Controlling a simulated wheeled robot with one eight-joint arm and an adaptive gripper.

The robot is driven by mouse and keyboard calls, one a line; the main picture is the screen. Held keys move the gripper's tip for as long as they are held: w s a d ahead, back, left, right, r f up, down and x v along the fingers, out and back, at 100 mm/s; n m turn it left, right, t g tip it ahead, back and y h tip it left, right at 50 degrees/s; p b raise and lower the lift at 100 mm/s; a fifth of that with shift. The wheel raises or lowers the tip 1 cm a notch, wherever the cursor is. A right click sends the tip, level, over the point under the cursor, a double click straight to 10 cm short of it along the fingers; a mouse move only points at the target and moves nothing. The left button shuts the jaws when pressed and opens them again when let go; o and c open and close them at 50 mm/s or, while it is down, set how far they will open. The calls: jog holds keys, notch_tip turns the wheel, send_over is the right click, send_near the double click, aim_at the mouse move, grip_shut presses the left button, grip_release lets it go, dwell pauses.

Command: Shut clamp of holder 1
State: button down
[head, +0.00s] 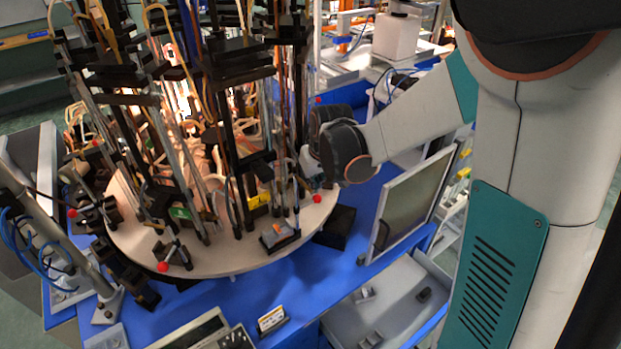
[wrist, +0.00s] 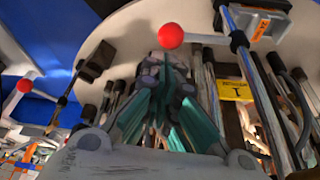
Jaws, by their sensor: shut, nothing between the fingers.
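Holder 1 carries a yellow label reading 1 (wrist: 235,90); a yellow label (head: 258,200) also shows on the round table in the head view. In the wrist view, the clamp's red ball (wrist: 171,36) sits on a grey lever running right to a black collar (wrist: 238,40) on an upright rod. My gripper (wrist: 165,63) is shut and empty, its tips just below the ball in the picture; I cannot tell whether they touch it. In the head view, my gripper (head: 312,168) is at the table's right edge, just above a red ball (head: 317,198). The clamp's jaws cannot be made out.
The round table (head: 225,262) is crowded with tall rods and glassware. Other red balls (head: 163,267) stand around its rim. A grey block with an orange label (head: 280,236) sits near the front edge. A monitor (head: 412,203) stands right of the table on the blue bench.

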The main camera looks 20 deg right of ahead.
jog(key=shift+s+d+m+h, duration=0.3)
jog(key=shift+s+m, duration=0.1)
jog(key=shift+m, duration=0.5)
jog(key=s+a+m+g+h+b, duration=0.1)
jog(key=s+m+g+h+b, duration=0.1)
jog(key=s+m, duration=0.8)
jog(key=shift+a+m+g+h, duration=0.3)
jog(key=shift+m+h, duration=0.5)
jog(key=shift+m, duration=1.1)
jog(key=shift+s, duration=0.2)
notch_tip(320, 180, up, 10)
jog(key=p, duration=0.2)
jog(key=shift+d, duration=0.2)
